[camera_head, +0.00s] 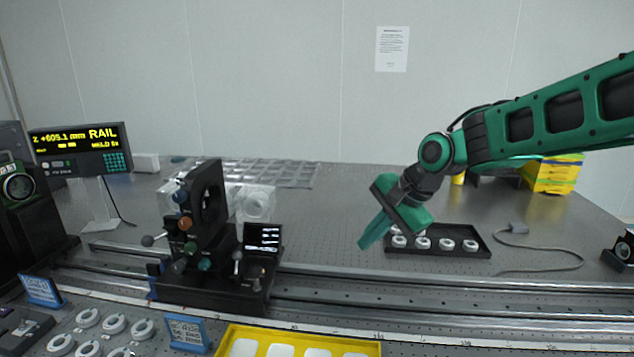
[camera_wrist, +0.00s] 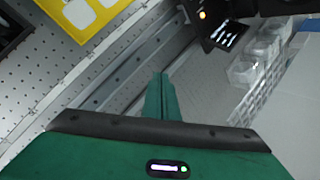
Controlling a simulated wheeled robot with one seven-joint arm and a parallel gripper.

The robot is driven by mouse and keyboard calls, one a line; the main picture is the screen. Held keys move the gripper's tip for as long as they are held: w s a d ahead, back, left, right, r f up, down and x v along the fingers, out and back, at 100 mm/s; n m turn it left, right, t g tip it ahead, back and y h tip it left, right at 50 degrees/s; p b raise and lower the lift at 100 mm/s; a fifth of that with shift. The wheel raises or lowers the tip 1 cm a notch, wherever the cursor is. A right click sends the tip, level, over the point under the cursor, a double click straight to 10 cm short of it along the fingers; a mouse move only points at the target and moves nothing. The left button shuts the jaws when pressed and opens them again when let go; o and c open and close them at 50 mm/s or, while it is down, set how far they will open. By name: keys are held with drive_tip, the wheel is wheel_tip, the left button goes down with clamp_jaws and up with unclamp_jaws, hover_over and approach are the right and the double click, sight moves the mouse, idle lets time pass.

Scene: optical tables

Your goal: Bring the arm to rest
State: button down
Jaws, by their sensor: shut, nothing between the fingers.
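My green arm reaches in from the right edge in the head view. My gripper (camera_head: 371,234) hangs over the optical table (camera_head: 330,200), tilted down and to the left, in front of a black tray. Its fingers are shut together and empty. In the wrist view the closed green fingers (camera_wrist: 160,95) show at the middle, above the table and the rail, with nothing between them.
A black optical mount (camera_head: 205,245) stands on the rail left of my gripper. The black tray (camera_head: 480,252) with several white rings lies right behind it. A yellow tray (camera_head: 228,345) is at the front. A grey cable (camera_head: 575,262) lies at right.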

drive_tip(key=s+d+f+n+h, duration=0.1)
drive_tip(key=s+d+h, duration=0.1)
drive_tip(key=s+d, duration=0.6)
drive_tip(key=s+d+f+n+h, duration=0.15)
drive_tip(key=s+d, duration=0.25)
drive_tip(key=d, duration=0.8)
drive_tip(key=s+d+f+n+g, duration=0.1)
drive_tip(key=s+d, duration=0.4)
drive_tip(key=s, duration=0.5)
drive_tip(key=s+d+f+g+h, duration=0.1)
drive_tip(key=s+d, duration=0.4)
drive_tip(key=s, duration=0.6)
drive_tip(key=shift+f+n+g, duration=0.35)
drive_tip(key=shift+f+g, duration=0.1)
drive_tip(key=shift+g, duration=0.25)
drive_tip(key=shift+h, duration=0.25)
